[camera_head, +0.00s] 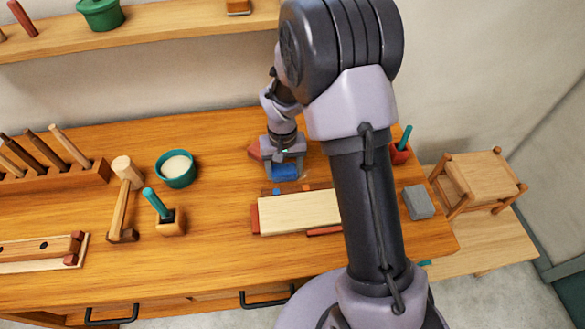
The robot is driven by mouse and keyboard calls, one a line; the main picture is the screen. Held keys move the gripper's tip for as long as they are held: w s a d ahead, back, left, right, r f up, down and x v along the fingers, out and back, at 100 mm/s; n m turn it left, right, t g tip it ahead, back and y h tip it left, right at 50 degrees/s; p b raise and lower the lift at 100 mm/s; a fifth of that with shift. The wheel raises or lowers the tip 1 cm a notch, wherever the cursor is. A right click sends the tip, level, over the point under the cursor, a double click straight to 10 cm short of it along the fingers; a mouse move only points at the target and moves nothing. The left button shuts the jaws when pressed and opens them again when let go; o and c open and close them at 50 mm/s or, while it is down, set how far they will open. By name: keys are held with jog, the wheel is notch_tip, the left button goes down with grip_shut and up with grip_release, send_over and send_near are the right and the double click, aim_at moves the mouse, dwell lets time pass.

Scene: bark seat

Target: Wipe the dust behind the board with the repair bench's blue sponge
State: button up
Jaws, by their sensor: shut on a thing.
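My gripper (284,160) reaches down over the wooden bench (220,250) on the far side of the board. It is shut on the blue sponge (285,172), which is low at or just above the bench top; I cannot tell if it touches. The pale board (298,212) lies in front of the sponge, with reddish blocks at its edges. My arm covers the board's right end.
A teal bowl (176,169), a mallet (125,200) and a teal-handled tool in a wooden block (166,214) stand left. A grey block (418,202) and a red block with a teal handle (401,148) are right. A tool rack (60,180) and a stool (478,180) flank them.

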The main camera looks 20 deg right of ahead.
jog(key=shift+a+f, duration=0.1)
jog(key=shift+a, duration=0.5)
jog(key=shift+s+d, duration=0.2)
jog(key=shift+d, duration=1)
jog(key=shift+s+d, duration=0.2)
jog(key=shift+d, duration=0.95)
jog(key=shift+w+a+r, duration=0.1)
jog(key=shift+w+a, duration=0.05)
jog(key=shift+a, duration=0.65)
jog(key=shift+w+a+r, duration=0.1)
jog(key=shift+w+a, duration=0.1)
jog(key=shift+a, duration=0.65)
jog(key=shift+w+a, duration=0.15)
jog(key=shift+a, duration=0.65)
notch_tip(320, 180, up, 6)
jog(key=p, duration=0.4)
jog(key=shift+r+p, duration=0.2)
jog(key=shift+p, duration=0.2)
jog(key=shift+f, duration=0.15)
jog(key=shift+f, duration=0.1)
